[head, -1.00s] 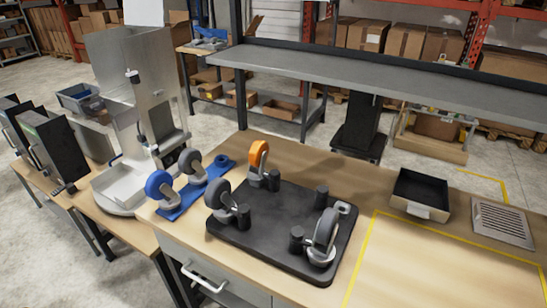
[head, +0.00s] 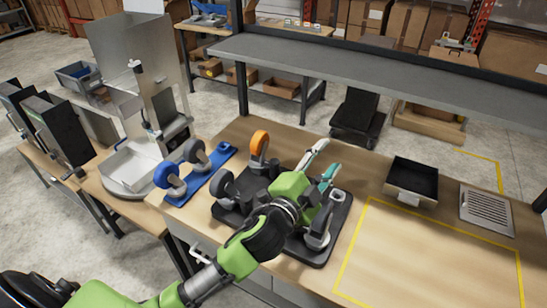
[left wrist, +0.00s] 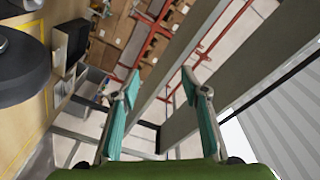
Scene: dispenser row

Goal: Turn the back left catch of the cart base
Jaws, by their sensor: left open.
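The cart base (head: 228,215) is a black plate lying on the wooden bench, with casters standing wheel-up on it. The back left caster has an orange wheel (head: 259,143); its catch is too small to make out.
A blue holder (head: 203,186) with two more casters lies left of the plate. A black tray (head: 412,180) and a metal grille (head: 486,212) sit at the right. The yellow-outlined bench area is clear. A grey shelf (head: 350,75) runs behind the bench.

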